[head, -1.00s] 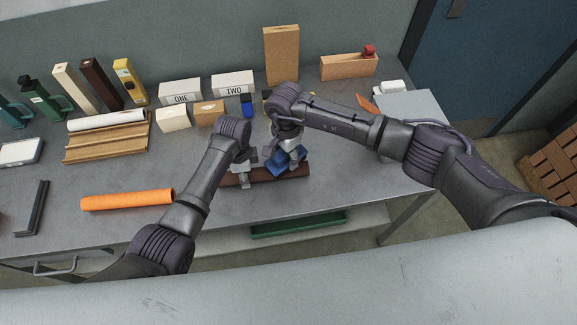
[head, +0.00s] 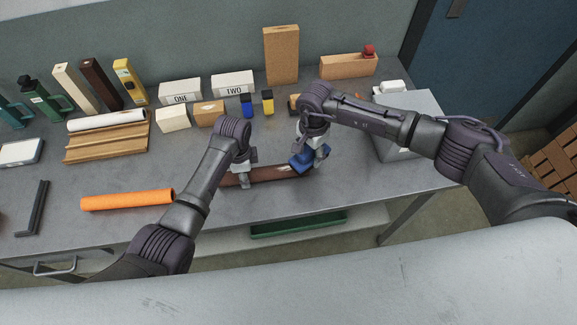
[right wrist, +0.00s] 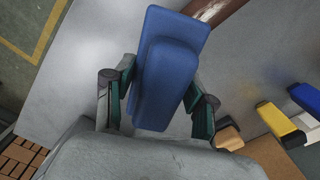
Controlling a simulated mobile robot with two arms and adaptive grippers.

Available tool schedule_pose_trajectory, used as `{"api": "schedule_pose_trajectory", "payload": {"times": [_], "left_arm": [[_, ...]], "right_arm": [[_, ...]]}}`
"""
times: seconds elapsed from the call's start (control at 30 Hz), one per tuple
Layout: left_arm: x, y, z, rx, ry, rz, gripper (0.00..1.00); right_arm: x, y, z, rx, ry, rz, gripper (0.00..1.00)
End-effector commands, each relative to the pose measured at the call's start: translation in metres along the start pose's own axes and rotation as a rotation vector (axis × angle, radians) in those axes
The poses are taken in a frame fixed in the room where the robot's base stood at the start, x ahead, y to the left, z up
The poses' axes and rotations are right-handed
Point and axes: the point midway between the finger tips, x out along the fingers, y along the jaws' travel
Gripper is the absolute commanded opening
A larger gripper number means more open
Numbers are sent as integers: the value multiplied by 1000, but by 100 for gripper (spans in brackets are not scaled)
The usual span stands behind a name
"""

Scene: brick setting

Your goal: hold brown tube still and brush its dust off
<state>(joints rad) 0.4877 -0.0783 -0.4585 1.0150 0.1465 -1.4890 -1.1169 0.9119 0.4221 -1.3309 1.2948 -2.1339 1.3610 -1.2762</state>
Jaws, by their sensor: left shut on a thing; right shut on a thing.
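The brown tube (head: 268,175) lies on the grey table near its front edge, with a pale patch near its right part. My left gripper (head: 243,180) is shut on the tube's left part. My right gripper (head: 314,160) is shut on a blue block-like brush (head: 303,161), which is over the tube's right end. In the right wrist view the blue brush (right wrist: 170,65) sits between the fingers, and the tube (right wrist: 216,12) shows beyond it. I cannot tell whether the brush touches the tube.
An orange tube (head: 127,199) lies to the left on the table. Blue (head: 247,106) and yellow (head: 267,102) items stand behind my arms, near boxes marked ONE (head: 181,91) and TWO (head: 233,84). A grey box (head: 390,145) is at right. A green tray (head: 298,224) is below the table.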

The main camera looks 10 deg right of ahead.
Motion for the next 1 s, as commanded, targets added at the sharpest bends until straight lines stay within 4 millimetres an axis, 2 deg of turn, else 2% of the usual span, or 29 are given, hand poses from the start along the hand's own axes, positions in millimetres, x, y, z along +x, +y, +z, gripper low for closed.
{"api": "schedule_pose_trajectory", "payload": {"times": [0.23, 0.53, 0.83, 1.0], "left_arm": [[0, 0, 0, 0, 0, -1, 0], [0, 0, 0, 0, 0, -1, 0], [0, 0, 0, 0, 0, -1, 0], [0, 0, 0, 0, 0, -1, 0]], "right_arm": [[2, -4, 5, -2, -1, -1, 28], [3, -17, 28, -3, -1, -1, 28], [4, -24, 38, 0, -1, -1, 28], [4, -31, 50, -2, -1, -1, 28]]}}
